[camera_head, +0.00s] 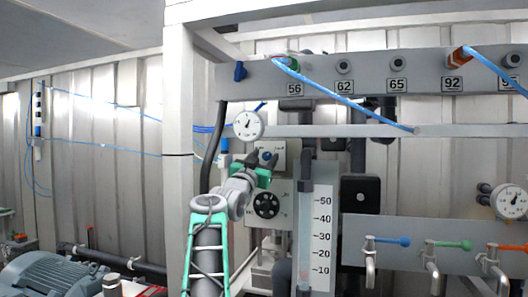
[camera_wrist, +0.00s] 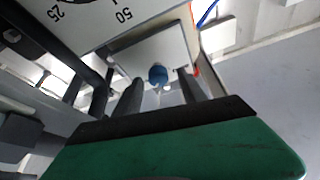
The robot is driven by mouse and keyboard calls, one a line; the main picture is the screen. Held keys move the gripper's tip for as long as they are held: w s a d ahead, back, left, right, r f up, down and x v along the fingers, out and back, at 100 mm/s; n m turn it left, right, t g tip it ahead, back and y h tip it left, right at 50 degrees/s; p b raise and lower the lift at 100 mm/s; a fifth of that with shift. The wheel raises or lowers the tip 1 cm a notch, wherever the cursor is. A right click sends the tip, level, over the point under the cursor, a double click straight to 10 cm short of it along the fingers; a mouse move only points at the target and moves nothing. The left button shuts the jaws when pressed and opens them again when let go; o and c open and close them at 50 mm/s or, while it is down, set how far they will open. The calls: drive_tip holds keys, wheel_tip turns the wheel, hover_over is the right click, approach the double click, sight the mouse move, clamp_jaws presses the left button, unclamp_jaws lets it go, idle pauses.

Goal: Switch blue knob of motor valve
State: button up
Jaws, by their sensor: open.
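The blue knob (camera_head: 266,156) sits on the light panel of the motor valve (camera_head: 280,150), above a black round handwheel (camera_head: 266,204). In the wrist view the blue knob (camera_wrist: 158,74) stands out from a pale square plate (camera_wrist: 150,55). My gripper (camera_head: 262,161) is in front of this panel. Its two dark fingers are apart in the wrist view (camera_wrist: 161,82), one on each side of the knob in the picture. I cannot tell whether a finger touches the knob or how deep the fingers reach.
A pressure gauge (camera_head: 248,125) is just above left of my gripper. A white post (camera_head: 178,130) stands to the left. A scale board (camera_head: 317,235) and pipes are close on the right. Coloured-handled taps (camera_head: 390,241) are farther right.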

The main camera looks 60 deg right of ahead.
drive_tip(key=shift+c, duration=0.3)
clamp_jaws()
idle(0.3)
